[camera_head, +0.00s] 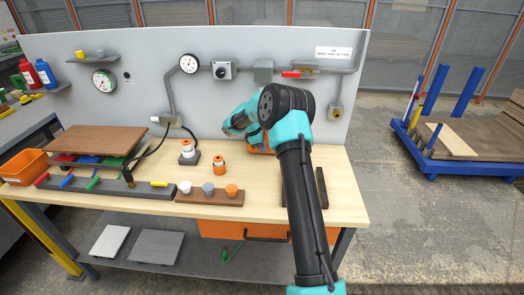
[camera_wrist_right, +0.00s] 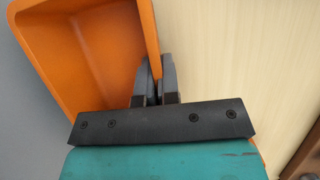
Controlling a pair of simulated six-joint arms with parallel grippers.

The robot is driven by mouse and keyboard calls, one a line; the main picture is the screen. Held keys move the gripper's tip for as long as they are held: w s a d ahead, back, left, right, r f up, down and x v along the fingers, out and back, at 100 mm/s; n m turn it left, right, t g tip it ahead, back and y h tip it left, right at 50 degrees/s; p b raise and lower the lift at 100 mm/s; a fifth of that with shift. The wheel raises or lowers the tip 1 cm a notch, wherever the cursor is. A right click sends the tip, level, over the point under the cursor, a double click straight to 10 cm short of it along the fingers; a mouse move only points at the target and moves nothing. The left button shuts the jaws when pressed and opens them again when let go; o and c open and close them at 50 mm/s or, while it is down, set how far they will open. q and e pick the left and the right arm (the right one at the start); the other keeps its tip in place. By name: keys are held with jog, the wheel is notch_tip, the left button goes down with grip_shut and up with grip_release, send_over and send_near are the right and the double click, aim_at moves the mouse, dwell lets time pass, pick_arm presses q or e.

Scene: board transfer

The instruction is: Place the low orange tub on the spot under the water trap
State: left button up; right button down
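The low orange tub (camera_head: 257,149) shows at the back of the bench, close to the grey panel, mostly hidden behind my right arm. In the right wrist view the tub (camera_wrist_right: 55,50) fills the upper left, its open inside facing the camera. My right gripper (camera_wrist_right: 156,75) has one finger inside the tub and one outside, closed on its side wall. The water trap (camera_head: 336,112) appears to be the small fitting at the lower end of the pipe on the panel's right. The spot under it cannot be made out. My left gripper is not in view.
An orange bin (camera_head: 22,167) sits at the bench's left end beside a brown board (camera_head: 95,140). An orange-and-white bottle (camera_head: 219,166) and a wooden block with several knobs (camera_head: 209,197) stand left of my arm. The bench's right back looks clear.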

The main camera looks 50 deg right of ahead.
jog(key=shift+w+a+f, duration=0.1)
jog(key=shift+a+f, duration=0.05)
jog(key=shift+f, duration=0.5)
jog(key=shift+f, duration=0.15)
jog(key=c, duration=1.4)
grip_release()
jog(key=shift+o, duration=0.2)
jog(key=v, duration=1.2)
